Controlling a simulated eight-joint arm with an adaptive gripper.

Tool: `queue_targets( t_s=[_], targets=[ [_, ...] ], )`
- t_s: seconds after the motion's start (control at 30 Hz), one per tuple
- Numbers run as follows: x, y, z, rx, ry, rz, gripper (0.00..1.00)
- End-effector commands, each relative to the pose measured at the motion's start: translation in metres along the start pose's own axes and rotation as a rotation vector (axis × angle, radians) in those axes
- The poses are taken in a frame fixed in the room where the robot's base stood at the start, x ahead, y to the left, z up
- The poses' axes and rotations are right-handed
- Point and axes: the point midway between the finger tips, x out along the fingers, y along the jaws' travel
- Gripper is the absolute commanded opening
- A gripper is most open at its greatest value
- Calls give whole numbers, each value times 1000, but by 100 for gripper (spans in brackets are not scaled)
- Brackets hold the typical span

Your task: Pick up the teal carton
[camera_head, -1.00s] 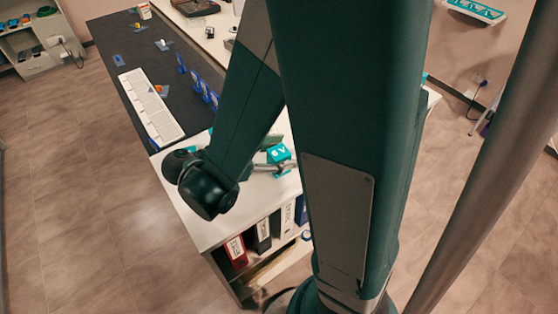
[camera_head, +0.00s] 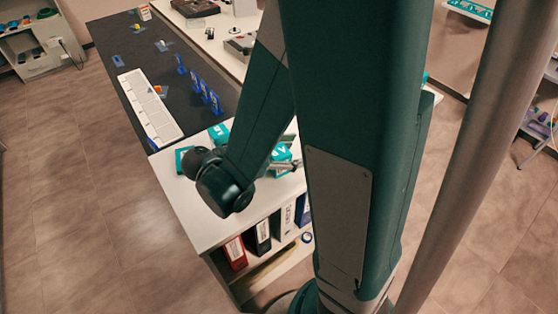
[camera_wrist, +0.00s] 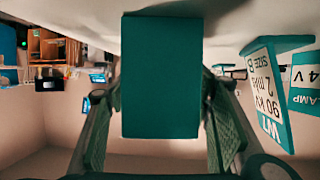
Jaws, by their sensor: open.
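A teal carton (camera_wrist: 162,75) shows a plain face in the middle of the wrist view, against the white surface at the top of the picture. My gripper (camera_wrist: 160,100) is open, with one finger on each side of that carton in the picture; gaps show low on both sides, and I cannot tell how deep it sits between them. In the head view a teal carton (camera_head: 281,155) stands on the white cabinet top beside my gripper, partly hidden by my arm. Two more teal cartons, one behind (camera_head: 219,132) and one to the left (camera_head: 183,160), stand near my wrist.
In the wrist view a labelled teal-and-white carton (camera_wrist: 268,95) stands close to the right finger, with another teal carton (camera_wrist: 303,82) beyond it. Binders (camera_head: 262,236) fill the shelf below the white top (camera_head: 200,220). A dark table (camera_head: 140,60) with blue stands adjoins behind.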

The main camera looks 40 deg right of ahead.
Motion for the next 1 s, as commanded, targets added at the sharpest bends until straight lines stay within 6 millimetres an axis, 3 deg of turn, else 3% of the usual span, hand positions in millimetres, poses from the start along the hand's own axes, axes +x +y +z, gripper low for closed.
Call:
queue_targets(
  t_s=[0.33,0.57,1.0],
  targets=[
    [0,0,0,0,0,0,50],
    [0,0,0,0,0,0,20],
    [-1,0,-2,0,0,0,20]
  ],
)
